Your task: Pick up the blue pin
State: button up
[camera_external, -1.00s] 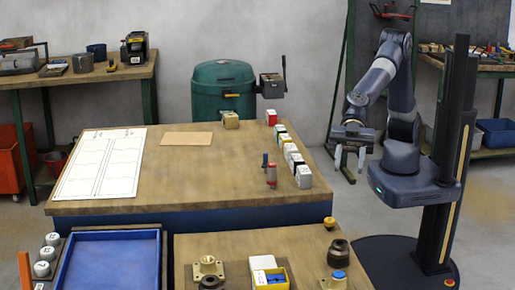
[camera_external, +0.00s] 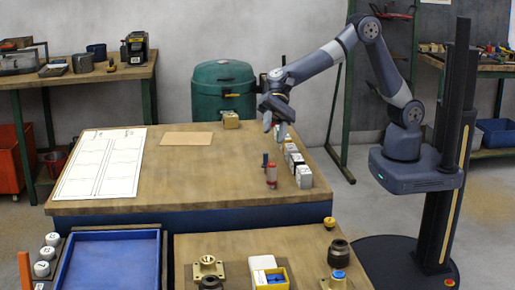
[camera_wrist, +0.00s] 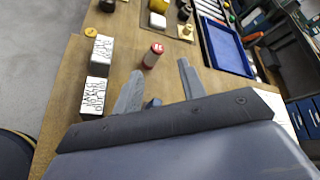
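The blue pin (camera_external: 265,160) stands upright on the wooden table, just behind a red pin (camera_external: 271,178). In the wrist view the blue pin (camera_wrist: 152,103) shows only in part, between the bases of the fingers, its lower part hidden by the gripper body. The red pin (camera_wrist: 152,55) shows farther out, between the fingertips in that picture. My gripper (camera_external: 275,130) is open and empty, pointing down above the table. In the external view it is above and slightly right of the blue pin, apart from it.
A row of white-labelled blocks (camera_external: 304,177) stands along the table's right edge, close to the pins. A tan block (camera_external: 231,120) is at the back. A white sheet (camera_external: 101,165) lies at left. The table's middle is clear. A blue tray (camera_external: 113,262) is at front left.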

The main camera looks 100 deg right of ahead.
jog(key=d+r+m+p, duration=0.1)
jog(key=d+m, duration=0.7)
jog(key=d, duration=0.1)
send_near(266, 165)
jog(key=shift+d+r+y, duration=0.4)
jog(key=shift+d+r, duration=0.4)
jog(key=shift+r, duration=0.15)
jog(key=shift+a+f, duration=0.15)
jog(key=x, duration=0.5)
jog(key=shift+w+a+f+p, duration=0.1)
jog(key=shift+a+p, duration=0.1)
jog(key=shift+p, duration=0.2)
jog(key=p+x, duration=0.1)
jog(key=x, duration=0.4)
jog(key=shift+f, duration=0.2)
jog(key=shift+d, duration=0.1)
jog(key=shift+c, duration=0.2)
grip_shut()
